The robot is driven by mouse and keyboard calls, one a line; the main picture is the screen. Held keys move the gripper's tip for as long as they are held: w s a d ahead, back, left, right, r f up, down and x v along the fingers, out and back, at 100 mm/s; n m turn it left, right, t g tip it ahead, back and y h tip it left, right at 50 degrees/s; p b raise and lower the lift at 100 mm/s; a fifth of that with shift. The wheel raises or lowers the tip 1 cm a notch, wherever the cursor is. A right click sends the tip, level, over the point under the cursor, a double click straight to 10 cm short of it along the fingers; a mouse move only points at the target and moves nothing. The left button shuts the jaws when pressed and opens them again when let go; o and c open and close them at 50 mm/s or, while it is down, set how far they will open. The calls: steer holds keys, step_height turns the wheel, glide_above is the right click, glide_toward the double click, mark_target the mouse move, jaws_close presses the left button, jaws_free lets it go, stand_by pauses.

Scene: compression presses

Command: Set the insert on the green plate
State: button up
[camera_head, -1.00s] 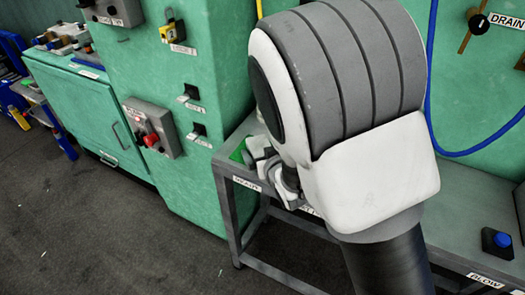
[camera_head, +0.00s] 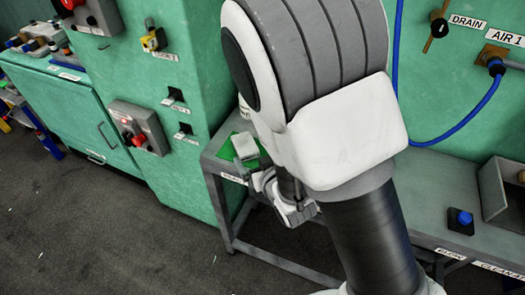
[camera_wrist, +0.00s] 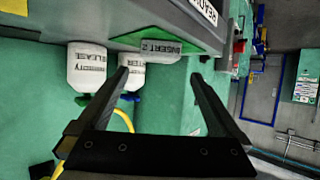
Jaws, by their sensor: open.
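The green plate (camera_head: 227,150) lies at the left end of the grey bench, beside the green cabinet. The insert (camera_head: 246,147), a small grey block, stands on it. In the wrist view the insert (camera_wrist: 165,50) carries a label reading INSERT and the green plate (camera_wrist: 205,42) shows around it. My gripper (camera_wrist: 161,76) is open and empty, its two dark fingers apart, with the insert beyond the fingertips. In the head view my arm hides part of the bench, and the fingers are hard to make out.
Two white labelled bottles (camera_wrist: 87,68) stand near the insert in the wrist view. The cabinet has a grey switch box (camera_head: 138,127) with a red button. A blue-button box (camera_head: 460,221) and a grey tray (camera_head: 495,195) sit at the bench's right. A blue hose (camera_head: 450,145) hangs behind.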

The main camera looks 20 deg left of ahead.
steer(key=p+v, duration=0.4)
steer(key=p, duration=0.5)
stand_by(0.3)
steer(key=w+d+r+m+g+h, duration=0.1)
steer(key=w+d+r+m+h, duration=0.25)
steer(key=d+r, duration=0.4)
steer(key=w+d+r+m+h, duration=0.2)
steer(key=w+d+r, duration=0.3)
steer(key=r, duration=0.4)
steer(key=s+d+r+m+g+h, duration=0.1)
steer(key=s+d+r, duration=0.5)
steer(key=s+d, duration=0.2)
steer(key=s+d+r+m+g+h, duration=0.1)
steer(key=s+d+r+g, duration=0.1)
steer(key=s+d+r, duration=0.5)
steer(key=s+d, duration=0.1)
steer(key=s, duration=0.3)
steer(key=shift+r+h, duration=0.3)
steer(key=shift+h, duration=0.05)
steer(key=shift+s+m, duration=0.1)
steer(key=shift+m, duration=0.15)
